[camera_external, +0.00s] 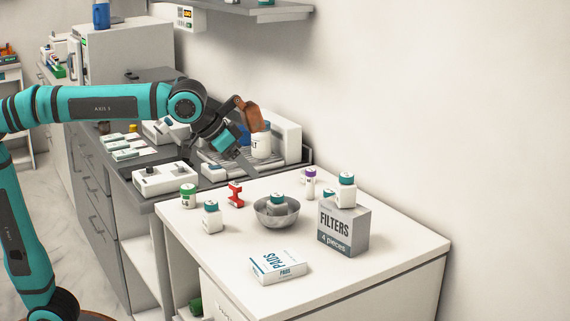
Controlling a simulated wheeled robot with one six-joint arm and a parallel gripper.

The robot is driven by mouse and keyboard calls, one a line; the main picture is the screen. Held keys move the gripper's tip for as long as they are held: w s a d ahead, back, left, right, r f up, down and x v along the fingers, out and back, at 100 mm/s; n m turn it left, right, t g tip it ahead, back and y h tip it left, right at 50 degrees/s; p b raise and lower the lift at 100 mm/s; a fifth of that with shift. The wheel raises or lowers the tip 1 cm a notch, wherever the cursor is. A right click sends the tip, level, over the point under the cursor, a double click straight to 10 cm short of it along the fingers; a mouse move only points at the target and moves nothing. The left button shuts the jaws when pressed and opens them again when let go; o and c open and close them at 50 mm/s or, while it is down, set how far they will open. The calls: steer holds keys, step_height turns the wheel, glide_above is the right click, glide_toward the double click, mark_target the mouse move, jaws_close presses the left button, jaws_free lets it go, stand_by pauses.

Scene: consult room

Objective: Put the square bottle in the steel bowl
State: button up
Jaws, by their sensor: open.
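The steel bowl (265,219) stands on the white table. A small white bottle with a teal cap (277,204) shows inside the bowl and looks square. A similar square white bottle with a teal cap (211,219) stands on the table left of the bowl. Another one (346,192) stands on top of the filters box (343,232). I cannot tell which of these the task means. My gripper (254,142) is open and seems empty, raised above and behind the bowl, apart from all the bottles.
A green-capped bottle (188,198), a red item (235,194) and a purple-capped bottle (310,177) stand around the bowl. A pads box (278,267) lies in front. Lab devices (165,179) sit on the grey counter behind. The table's front right is clear.

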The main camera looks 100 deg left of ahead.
steer(key=s+d+m+t+h, duration=0.1)
steer(key=s+d+m+t, duration=0.2)
steer(key=s+d+t, duration=0.2)
steer(key=s+d+r+m+t+h, duration=0.1)
steer(key=s+d+t, duration=0.4)
steer(key=s+d, duration=0.7)
steer(key=s+m+h, duration=0.1)
steer(key=s+m, duration=0.1)
steer(key=s, duration=0.5)
steer(key=shift+s+d+r+m+t, duration=0.2)
steer(key=shift+s+r+m+t, duration=0.1)
steer(key=shift+s, duration=0.1)
